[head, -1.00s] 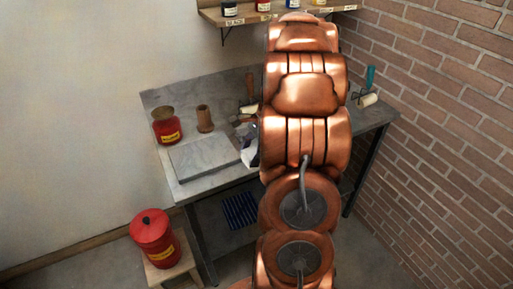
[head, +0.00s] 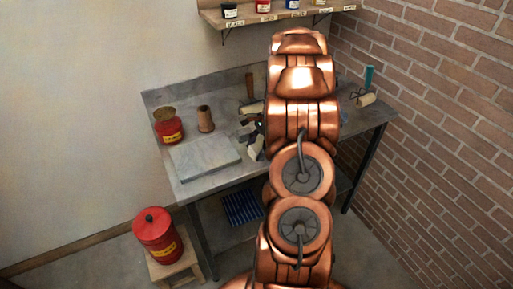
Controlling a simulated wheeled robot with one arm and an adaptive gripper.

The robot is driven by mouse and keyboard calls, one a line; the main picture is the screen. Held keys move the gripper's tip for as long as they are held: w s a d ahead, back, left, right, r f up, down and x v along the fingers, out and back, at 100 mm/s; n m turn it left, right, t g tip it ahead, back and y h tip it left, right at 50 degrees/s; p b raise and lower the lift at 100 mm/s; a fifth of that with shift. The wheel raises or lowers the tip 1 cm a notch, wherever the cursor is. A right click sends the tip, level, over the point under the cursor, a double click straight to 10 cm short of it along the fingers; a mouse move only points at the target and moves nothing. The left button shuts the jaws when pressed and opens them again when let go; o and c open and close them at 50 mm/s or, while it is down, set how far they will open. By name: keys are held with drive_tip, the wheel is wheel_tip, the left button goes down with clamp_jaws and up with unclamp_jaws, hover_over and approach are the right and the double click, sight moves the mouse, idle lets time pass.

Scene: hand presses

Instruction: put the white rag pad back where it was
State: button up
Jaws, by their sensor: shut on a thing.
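My gripper (head: 256,130) is small and dark in the head view, at the left edge of my copper arm, above the bench right of the stone slab. My arm hides part of it. A small white thing (head: 256,149), which looks like the white rag pad, is at its jaws, and the gripper is shut on it. Whether the pad touches the bench cannot be told. The grey bench (head: 190,187) stands against the wall, and my arm covers its middle.
On the bench are a pale stone slab (head: 205,159), a red can (head: 168,127), a brown wooden piece (head: 205,119) and a teal-handled roller (head: 365,100). Another roller's brown handle (head: 250,86) shows beside my arm. A shelf (head: 270,18) hangs above. A red canister (head: 153,236) stands on a stool.

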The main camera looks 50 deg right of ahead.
drive_tip(key=shift+f, duration=0.3)
drive_tip(key=shift+f, duration=0.15)
drive_tip(key=o, duration=1.1)
drive_tip(key=b+v, duration=0.3)
drive_tip(key=v, duration=0.9)
